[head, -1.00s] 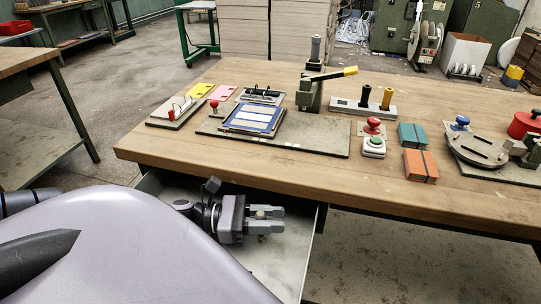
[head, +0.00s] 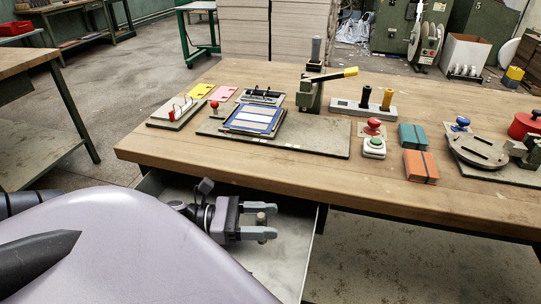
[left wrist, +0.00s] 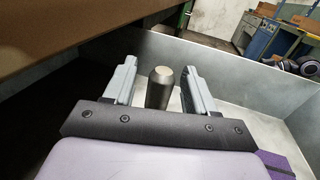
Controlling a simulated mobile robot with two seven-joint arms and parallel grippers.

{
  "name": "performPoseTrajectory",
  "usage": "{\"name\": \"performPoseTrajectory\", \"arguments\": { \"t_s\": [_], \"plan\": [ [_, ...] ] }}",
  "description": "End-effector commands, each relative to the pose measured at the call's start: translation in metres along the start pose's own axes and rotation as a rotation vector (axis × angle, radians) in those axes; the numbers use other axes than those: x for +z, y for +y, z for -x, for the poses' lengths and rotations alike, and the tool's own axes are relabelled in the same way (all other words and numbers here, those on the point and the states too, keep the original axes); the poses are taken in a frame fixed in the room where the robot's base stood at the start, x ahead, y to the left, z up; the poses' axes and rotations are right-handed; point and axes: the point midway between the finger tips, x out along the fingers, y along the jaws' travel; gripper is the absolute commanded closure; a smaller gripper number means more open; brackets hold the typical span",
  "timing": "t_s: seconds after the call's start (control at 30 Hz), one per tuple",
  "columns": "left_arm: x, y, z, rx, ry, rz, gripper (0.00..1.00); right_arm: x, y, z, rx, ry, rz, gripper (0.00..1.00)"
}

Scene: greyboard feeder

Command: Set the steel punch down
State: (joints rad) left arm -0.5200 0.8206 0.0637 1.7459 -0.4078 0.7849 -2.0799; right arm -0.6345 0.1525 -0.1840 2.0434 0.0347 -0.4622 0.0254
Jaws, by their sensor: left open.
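The steel punch (head: 262,217) is a short dark grey cylinder with a pale flat top. It stands upright in the open metal drawer (head: 285,262) below the bench. My left gripper (head: 264,220) is open around it, with one finger on each side. In the left wrist view the punch (left wrist: 160,90) stands between the two spread fingers of the gripper (left wrist: 160,82), with a gap on each side. Its lower end is hidden behind the gripper's dark crossbar. My right gripper is out of view.
The wooden bench top (head: 210,160) overhangs the back of the drawer. The drawer's near right part is clear.

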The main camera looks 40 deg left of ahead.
Motion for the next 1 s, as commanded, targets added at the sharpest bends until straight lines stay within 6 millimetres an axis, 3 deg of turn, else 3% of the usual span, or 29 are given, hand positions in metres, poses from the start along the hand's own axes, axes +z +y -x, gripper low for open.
{"name": "performPoseTrajectory", "arguments": {
  "t_s": [0.2, 0.4, 1.0],
  "plan": [
    [-0.001, 0.000, 0.035, 0.003, 0.003, 0.002, 0.44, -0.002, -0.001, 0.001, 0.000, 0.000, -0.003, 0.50],
    [-0.001, 0.000, 0.056, 0.002, 0.001, 0.001, 0.44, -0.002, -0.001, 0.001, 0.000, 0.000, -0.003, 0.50],
    [0.000, 0.000, 0.060, 0.001, 0.000, -0.001, 0.44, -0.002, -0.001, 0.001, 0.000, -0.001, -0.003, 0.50]
  ]
}}
